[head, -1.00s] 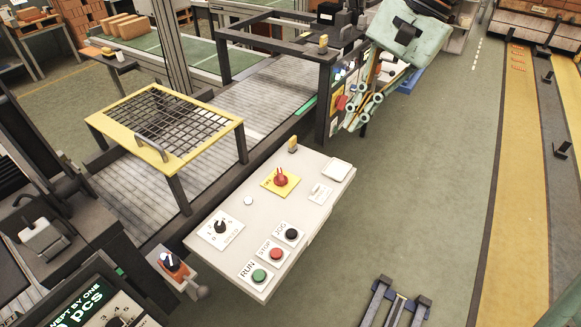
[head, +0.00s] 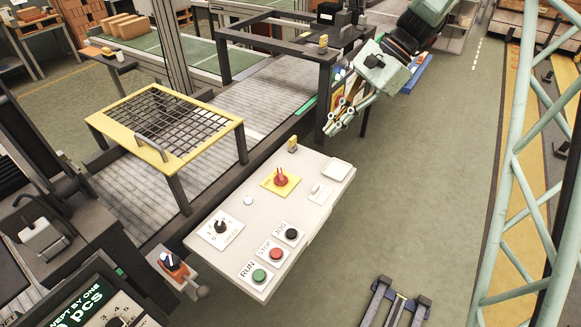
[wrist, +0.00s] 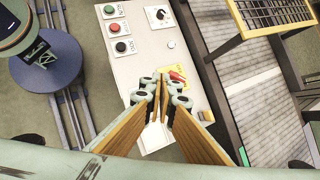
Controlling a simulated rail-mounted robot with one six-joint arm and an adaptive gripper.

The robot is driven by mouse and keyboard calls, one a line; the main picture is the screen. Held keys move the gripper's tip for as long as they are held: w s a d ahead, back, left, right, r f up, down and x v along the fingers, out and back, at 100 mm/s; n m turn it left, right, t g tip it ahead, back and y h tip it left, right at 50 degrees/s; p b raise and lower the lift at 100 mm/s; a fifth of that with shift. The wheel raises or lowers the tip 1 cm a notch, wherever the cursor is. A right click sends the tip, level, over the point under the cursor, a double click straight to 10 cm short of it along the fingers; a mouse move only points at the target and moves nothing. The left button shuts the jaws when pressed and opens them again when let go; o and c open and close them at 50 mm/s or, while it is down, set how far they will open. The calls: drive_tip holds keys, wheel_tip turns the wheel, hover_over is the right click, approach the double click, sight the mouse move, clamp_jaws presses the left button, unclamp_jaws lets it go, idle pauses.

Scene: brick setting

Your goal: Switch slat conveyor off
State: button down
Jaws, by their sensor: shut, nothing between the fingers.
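The control panel (head: 262,207) is a pale sloped box beside the grey slat conveyor (head: 265,103). Its lower end carries a green RUN button (head: 260,276), a red STOP button (head: 277,254) and a black JOG button (head: 292,234). A black SPEED knob (head: 221,227) and a red knob on a yellow plate (head: 281,178) sit further up. The wrist view also shows the red STOP button (wrist: 114,28) and the red knob (wrist: 177,76), partly covered by a finger. My gripper (head: 333,126) is shut and empty, off the panel's far end. In the wrist view its fingertips (wrist: 162,82) overlap the panel.
A yellow-framed guard grid (head: 165,122) stands over the conveyor. A dark frame (head: 325,85) rises beyond the panel, near my gripper. Green floor (head: 430,190) right of the panel is open.

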sight(281, 177)
drive_tip(key=w+f+m+y, duration=0.1)
drive_tip(key=w+f+m, duration=0.1)
drive_tip(key=w+f, duration=0.3)
drive_tip(key=w+a+f+m+y, duration=0.1)
drive_tip(key=w+f, duration=0.3)
drive_tip(key=f, duration=0.7)
drive_tip(key=shift+w+f+m, duration=0.2)
drive_tip(key=shift+w+m, duration=0.2)
drive_tip(key=shift+m, duration=0.2)
drive_tip(key=b+x, duration=0.1)
drive_tip(key=x, duration=0.9)
drive_tip(key=shift+s+a+r+b, duration=0.1)
drive_tip(key=shift+s+a+b, duration=0.05)
drive_tip(key=shift+b, duration=0.25)
drive_tip(key=shift+s+a, duration=0.2)
drive_tip(key=shift+a, duration=0.75)
drive_tip(key=shift+s+a+b, duration=0.2)
drive_tip(key=shift+a+b, duration=0.1)
drive_tip(key=shift+a, duration=0.7)
drive_tip(key=shift+w+a+r+n+g+p, duration=0.1)
drive_tip(key=shift+n+g+p, duration=0.25)
drive_tip(key=shift+n+g, duration=0.05)
drive_tip(key=shift+w+a+n+g+p, duration=0.1)
drive_tip(key=shift+w+n+g+p, duration=0.05)
drive_tip(key=shift+n+g+p, duration=0.25)
